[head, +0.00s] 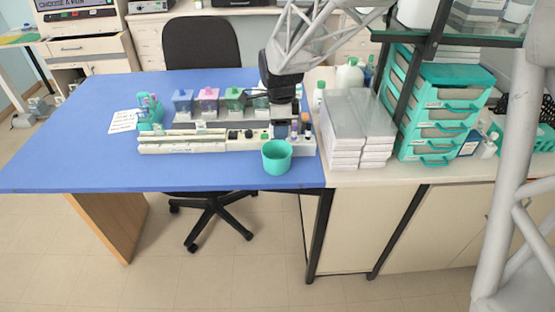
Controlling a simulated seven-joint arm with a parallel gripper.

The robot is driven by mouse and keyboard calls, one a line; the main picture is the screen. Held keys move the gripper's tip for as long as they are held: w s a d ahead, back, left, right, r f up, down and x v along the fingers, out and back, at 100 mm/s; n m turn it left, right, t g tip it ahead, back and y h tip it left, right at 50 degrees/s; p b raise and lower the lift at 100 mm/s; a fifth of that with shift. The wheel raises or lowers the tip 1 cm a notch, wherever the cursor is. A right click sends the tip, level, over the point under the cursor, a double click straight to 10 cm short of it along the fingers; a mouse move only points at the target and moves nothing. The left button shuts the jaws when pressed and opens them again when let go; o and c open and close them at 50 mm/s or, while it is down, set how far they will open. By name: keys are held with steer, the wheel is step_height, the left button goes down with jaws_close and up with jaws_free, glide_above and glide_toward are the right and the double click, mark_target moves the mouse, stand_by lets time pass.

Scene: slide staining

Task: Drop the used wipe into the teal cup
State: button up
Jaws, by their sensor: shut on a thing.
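The teal cup (277,158) stands upright near the front right of the blue table, with its open top facing up. My gripper (283,124) points down just behind and above the cup, close to the end of the white staining strip. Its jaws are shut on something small. The used wipe cannot be made out clearly at this size, and the dark gripper body hides much of that spot. The inside of the cup shows only in part.
A rack with blue, pink (208,98) and green jars stands behind the white strip (183,142). A teal holder (150,112) with pens is at left. Stacked white boxes (345,135) and teal drawers (440,110) stand at right. The left blue tabletop (70,145) is clear.

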mark_target(283, 143)
steer(key=shift+s+d+r, duration=0.1)
steer(key=shift+d, duration=0.45)
steer(key=shift+f, duration=3)
steer(key=o, duration=1.1)
